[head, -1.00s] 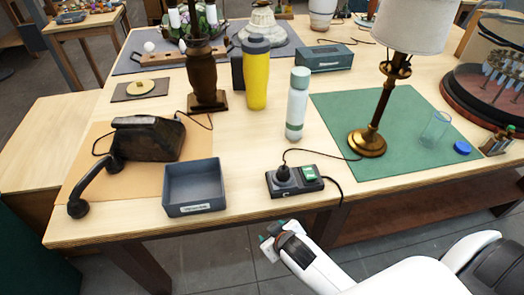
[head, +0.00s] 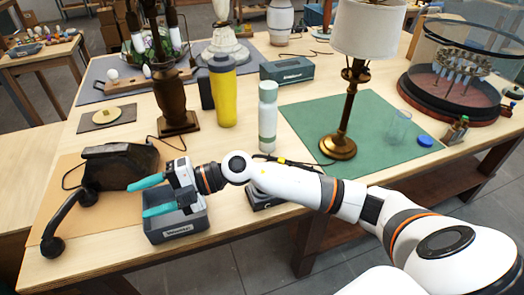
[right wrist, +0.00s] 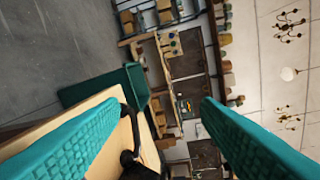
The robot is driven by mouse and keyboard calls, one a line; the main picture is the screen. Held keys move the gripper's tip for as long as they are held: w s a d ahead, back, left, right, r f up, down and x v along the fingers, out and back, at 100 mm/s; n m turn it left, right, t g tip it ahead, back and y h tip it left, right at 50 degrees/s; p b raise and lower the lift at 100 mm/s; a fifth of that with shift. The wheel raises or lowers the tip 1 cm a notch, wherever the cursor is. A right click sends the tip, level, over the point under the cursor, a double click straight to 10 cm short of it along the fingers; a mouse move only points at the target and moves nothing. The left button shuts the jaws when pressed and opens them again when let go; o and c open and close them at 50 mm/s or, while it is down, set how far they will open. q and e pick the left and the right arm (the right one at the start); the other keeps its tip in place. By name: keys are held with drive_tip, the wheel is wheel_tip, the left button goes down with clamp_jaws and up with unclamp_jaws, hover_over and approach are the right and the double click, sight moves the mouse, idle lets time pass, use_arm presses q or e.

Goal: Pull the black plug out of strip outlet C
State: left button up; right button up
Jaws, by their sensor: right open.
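The power strip (head: 262,201) lies near the front edge of the table, mostly covered by my right arm in the head view. The black plug and outlet C are hidden behind that arm. The brass lamp (head: 341,130) with a white shade stands on the green mat (head: 378,142); part of its dark cord runs toward the strip. My right gripper (head: 150,196) is open and empty, with teal fingers pointing left above the grey tray, well left of the strip. Its fingers also frame the right wrist view (right wrist: 160,104). My left gripper is out of view.
The grey tray (head: 176,233) sits under my right gripper. A black telephone (head: 118,166) with its handset (head: 60,228) is to the left. A white bottle (head: 267,118) and a yellow tumbler (head: 222,92) stand behind my arm.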

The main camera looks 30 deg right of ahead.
drive_tip(key=w+d+f+n+g+h, duration=0.1)
drive_tip(key=d+f+g+h, duration=0.15)
drive_tip(key=d+h, duration=0.35)
drive_tip(key=w+d+f+n+g+h, duration=0.1)
drive_tip(key=d+f+h, duration=0.3)
drive_tip(key=d, duration=0.5)
drive_tip(key=d+r+m+h, duration=0.25)
drive_tip(key=d+h, duration=0.35)
drive_tip(key=d, duration=0.9)
drive_tip(key=shift+g, duration=0.25)
drive_tip(key=f+p, duration=0.1)
drive_tip(key=f, duration=0.2)
drive_tip(key=f+p, duration=0.1)
drive_tip(key=f, duration=0.3)
drive_tip(key=f+p, duration=0.1)
drive_tip(key=f, duration=0.2)
drive_tip(key=shift+w+a+f, duration=0.2)
drive_tip(key=shift+w+a, duration=0.05)
drive_tip(key=shift+f+p, duration=0.3)
drive_tip(key=shift+f, duration=0.55)
drive_tip(key=shift+c, duration=0.3)
drive_tip(key=c, duration=1)
drive_tip(key=shift+r, duration=0.1)
